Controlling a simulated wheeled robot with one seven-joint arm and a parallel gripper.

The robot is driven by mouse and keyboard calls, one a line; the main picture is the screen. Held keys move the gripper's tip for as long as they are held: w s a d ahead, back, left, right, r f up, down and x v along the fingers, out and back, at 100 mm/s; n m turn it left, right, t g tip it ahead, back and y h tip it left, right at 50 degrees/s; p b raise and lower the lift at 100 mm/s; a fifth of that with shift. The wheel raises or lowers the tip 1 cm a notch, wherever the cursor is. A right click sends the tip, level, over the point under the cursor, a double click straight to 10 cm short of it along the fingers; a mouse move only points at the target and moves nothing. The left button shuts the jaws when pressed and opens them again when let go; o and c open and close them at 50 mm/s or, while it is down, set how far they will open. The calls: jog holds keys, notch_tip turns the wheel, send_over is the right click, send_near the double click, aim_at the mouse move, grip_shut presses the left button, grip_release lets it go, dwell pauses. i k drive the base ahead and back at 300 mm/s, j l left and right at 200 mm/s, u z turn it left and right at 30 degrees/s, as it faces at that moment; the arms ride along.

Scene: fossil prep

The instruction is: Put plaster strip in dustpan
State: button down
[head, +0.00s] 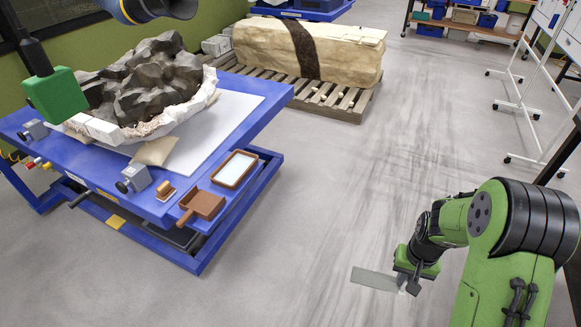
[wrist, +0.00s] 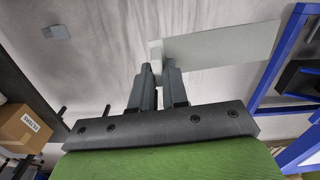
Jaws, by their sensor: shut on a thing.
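The plaster strip (head: 374,278) is a flat, pale grey rectangle. It also shows in the wrist view (wrist: 225,46), sticking out to the right of the fingers. My gripper (head: 403,284) is shut on one end of it and holds it out over the open floor, apart from the table. In the wrist view my gripper's fingers (wrist: 158,75) close around the strip's whitish end. The dustpan (head: 203,204) is brown with a short handle and lies at the near right corner of the blue table. It looks empty.
The blue table (head: 275,92) carries a dark fossil in a white jacket (head: 155,85). A brown-rimmed tray with a white inside (head: 236,169) lies beside the dustpan, and a small brush (head: 165,190) lies left of it. A pallet (head: 340,103) stands behind. The floor between is clear.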

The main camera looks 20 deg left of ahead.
aim_at(208, 199)
jog(key=i+j+u, duration=0.2)
jog(key=i+u, duration=0.65)
jog(key=i+l+u, duration=0.15)
jog(key=i+u, duration=0.3)
jog(key=i, duration=0.15)
jog(key=i+l+u, duration=0.4)
jog(key=i+u, duration=0.15)
jog(key=u, duration=0.3)
jog(key=i+u, duration=0.2)
jog(key=u, duration=0.25)
jog(key=i+u, duration=0.15)
jog(key=u, duration=0.35)
jog(key=i+l+u, duration=0.1)
jog(key=u, duration=0.35)
jog(key=i+l+u, duration=0.1)
jog(key=l+u, duration=0.2)
jog(key=u, duration=2.1)
